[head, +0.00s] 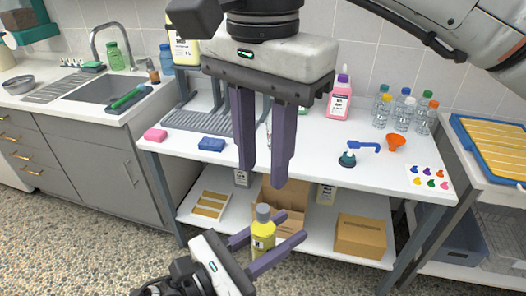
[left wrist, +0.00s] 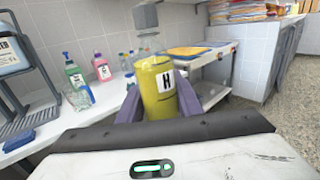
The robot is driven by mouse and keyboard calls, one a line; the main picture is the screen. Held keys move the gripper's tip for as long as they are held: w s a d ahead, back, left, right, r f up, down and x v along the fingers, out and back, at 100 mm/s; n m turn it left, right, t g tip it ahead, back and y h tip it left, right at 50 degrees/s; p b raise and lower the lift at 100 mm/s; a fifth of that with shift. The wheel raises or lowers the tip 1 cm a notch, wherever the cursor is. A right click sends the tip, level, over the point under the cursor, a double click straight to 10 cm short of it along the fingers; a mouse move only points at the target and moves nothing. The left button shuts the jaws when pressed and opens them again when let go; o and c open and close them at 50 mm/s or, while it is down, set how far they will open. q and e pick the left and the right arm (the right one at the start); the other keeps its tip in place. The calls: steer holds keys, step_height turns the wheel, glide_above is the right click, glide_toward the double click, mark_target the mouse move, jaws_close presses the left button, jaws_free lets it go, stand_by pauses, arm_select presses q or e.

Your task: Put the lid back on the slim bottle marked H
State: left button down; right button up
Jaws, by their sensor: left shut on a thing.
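The slim yellow bottle marked H (left wrist: 158,88) is held upright between the fingers of my left gripper (head: 272,240), which is shut on it. In the head view the bottle (head: 262,236) is at the lower middle, in front of the table.
The white table (head: 310,165) carries a blue sponge (head: 211,144), a pink sponge (head: 155,135), a dark teal round piece (head: 347,160), a blue tool (head: 364,146), an orange funnel (head: 396,142) and several clear bottles. A cardboard box (head: 360,236) stands on the lower shelf.

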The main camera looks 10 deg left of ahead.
mark_target(263, 208)
step_height(263, 208, down, 8)
steer(key=shift+r, duration=0.1)
stand_by(0.4)
jaws_close()
steer(key=m, duration=0.3)
steer(key=shift+m, duration=0.4)
steer(key=m, duration=0.4)
steer(key=shift+m, duration=0.3)
steer(key=m, duration=0.9)
steer(key=shift+m, duration=0.3)
steer(key=shift+o, duration=0.8)
jaws_free()
